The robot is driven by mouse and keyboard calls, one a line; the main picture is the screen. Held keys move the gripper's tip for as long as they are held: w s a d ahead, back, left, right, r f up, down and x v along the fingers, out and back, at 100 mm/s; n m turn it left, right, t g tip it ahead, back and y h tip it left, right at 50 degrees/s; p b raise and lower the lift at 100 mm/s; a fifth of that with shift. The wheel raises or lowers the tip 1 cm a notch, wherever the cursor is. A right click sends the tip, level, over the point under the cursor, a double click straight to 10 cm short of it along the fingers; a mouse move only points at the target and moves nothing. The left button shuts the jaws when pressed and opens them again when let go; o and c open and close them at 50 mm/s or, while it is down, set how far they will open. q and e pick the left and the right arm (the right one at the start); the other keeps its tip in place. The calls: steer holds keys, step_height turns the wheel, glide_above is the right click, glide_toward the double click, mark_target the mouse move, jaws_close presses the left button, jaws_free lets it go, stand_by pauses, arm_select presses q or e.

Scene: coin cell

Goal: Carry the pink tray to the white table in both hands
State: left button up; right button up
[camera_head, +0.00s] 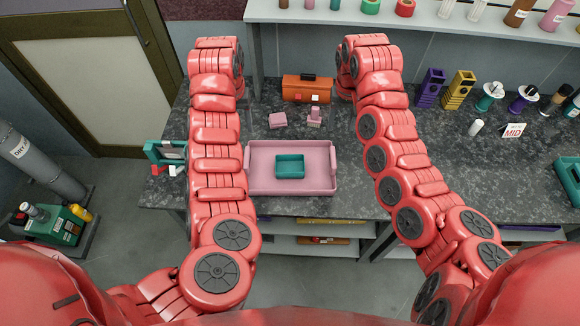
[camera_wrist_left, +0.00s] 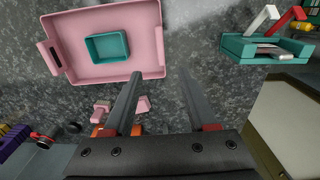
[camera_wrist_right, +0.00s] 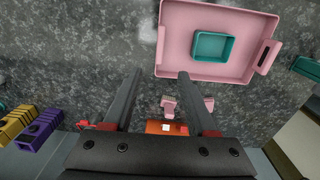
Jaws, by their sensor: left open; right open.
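The pink tray (camera_head: 258,178) lies flat on the dark speckled counter, between my two arms in the head view, with a small teal box (camera_head: 290,166) inside it. The tray also shows in the left wrist view (camera_wrist_left: 146,45) and the right wrist view (camera_wrist_right: 178,45), with a handle at each short end. My left gripper (camera_wrist_left: 160,74) is open and empty, apart from the tray. My right gripper (camera_wrist_right: 158,74) is open and empty, also apart from it. In the head view my arms mostly hide both grippers. I cannot make out the white table.
An orange toolbox (camera_head: 306,88) and two small pink items (camera_head: 278,120) sit behind the tray. A teal holder (camera_head: 163,152) stands left. Yellow (camera_head: 459,88) and purple (camera_head: 430,86) racks stand right. A white shelf (camera_head: 430,18) runs along the back.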

mark_target(246, 157)
arm_select(q)
steer(key=shift+f, duration=0.15)
arm_select(e)
steer(key=shift+f, duration=0.1)
arm_select(q)
step_height(246, 157, down, 17)
steer(key=shift+f, duration=0.1)
arm_select(e)
step_height(246, 157, down, 17)
steer(key=shift+f, duration=0.15)
arm_select(q)
jaws_close()
arm_select(e)
jaws_close()
stand_by(1.0)
